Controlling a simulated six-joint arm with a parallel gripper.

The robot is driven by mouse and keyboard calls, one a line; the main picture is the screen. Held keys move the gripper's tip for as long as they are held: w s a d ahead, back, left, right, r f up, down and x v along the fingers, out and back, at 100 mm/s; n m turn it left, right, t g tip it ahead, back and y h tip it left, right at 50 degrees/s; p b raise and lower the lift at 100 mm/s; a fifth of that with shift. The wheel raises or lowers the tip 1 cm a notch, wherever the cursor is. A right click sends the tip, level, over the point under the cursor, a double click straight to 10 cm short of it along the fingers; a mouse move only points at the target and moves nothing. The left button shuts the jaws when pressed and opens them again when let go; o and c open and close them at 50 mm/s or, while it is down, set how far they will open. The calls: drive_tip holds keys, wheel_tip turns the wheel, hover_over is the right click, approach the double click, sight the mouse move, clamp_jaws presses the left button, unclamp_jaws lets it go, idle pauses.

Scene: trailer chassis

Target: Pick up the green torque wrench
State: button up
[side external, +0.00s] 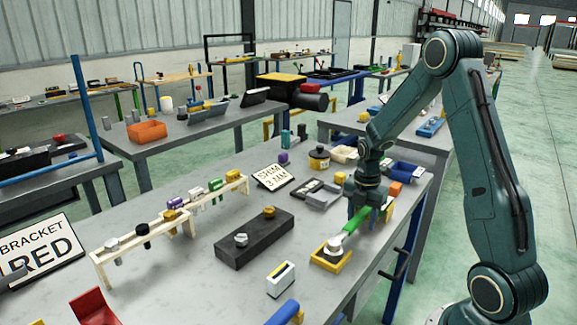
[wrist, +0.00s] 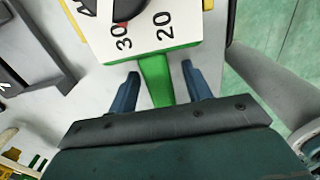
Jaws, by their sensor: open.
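The green torque wrench (side external: 356,221) is under my gripper (side external: 365,208) in the side external view, near the table's right edge. Its pale head end reaches down-left to a small yellow tray (side external: 345,264). In the wrist view the green handle (wrist: 155,78) runs between the two blue fingers of my gripper (wrist: 160,71). The fingers are open, one on each side, with visible gaps to the handle. A white face (wrist: 180,38) marked 30 and 20, with a green edge, lies just beyond the fingertips. The handle's near end is hidden by my gripper.
A black block (side external: 254,238) with bolts stands left of the wrench. A wooden rack (side external: 188,222) holds several coloured parts. A small white box (side external: 280,279) and a blue-handled tool (side external: 283,313) lie nearer the front. Blue and orange bins (side external: 404,170) sit behind my gripper.

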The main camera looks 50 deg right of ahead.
sight(361, 212)
drive_tip(key=shift+f, duration=0.3)
clamp_jaws()
idle(0.3)
drive_tip(key=shift+r, duration=0.2)
wheel_tip(361, 212, up, 20)
idle(0.8)
drive_tip(key=shift+w+f, duration=0.15)
drive_tip(key=shift+f, duration=0.05)
idle(0.4)
